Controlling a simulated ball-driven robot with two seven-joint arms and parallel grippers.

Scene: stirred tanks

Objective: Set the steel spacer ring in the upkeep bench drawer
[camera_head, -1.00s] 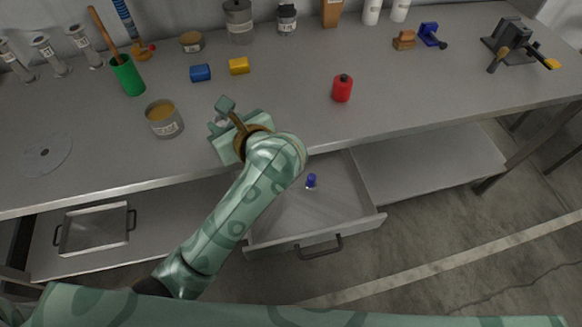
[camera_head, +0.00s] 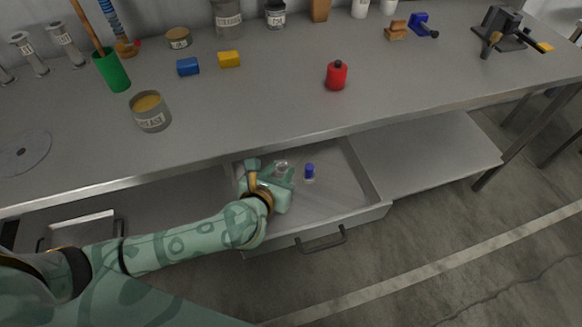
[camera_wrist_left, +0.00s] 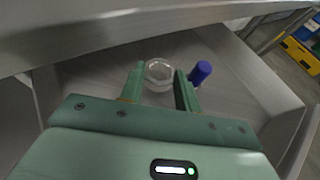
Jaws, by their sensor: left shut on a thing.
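The steel spacer ring (camera_wrist_left: 159,75) is a short, shiny hoop between the fingertips of my left gripper (camera_wrist_left: 160,84) in the left wrist view. The ring also shows in the head view (camera_head: 282,167). My left gripper (camera_head: 274,177) is shut on it, inside the open bench drawer (camera_head: 345,208). I cannot tell whether the ring touches the drawer floor. The drawer is pulled out below the bench top, and its floor shows bare in the left wrist view (camera_wrist_left: 240,85). My right gripper is not in view.
The bench top edge (camera_head: 330,135) overhangs the drawer's back. The drawer's right part is clear. A red bottle (camera_head: 337,76) stands on the bench.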

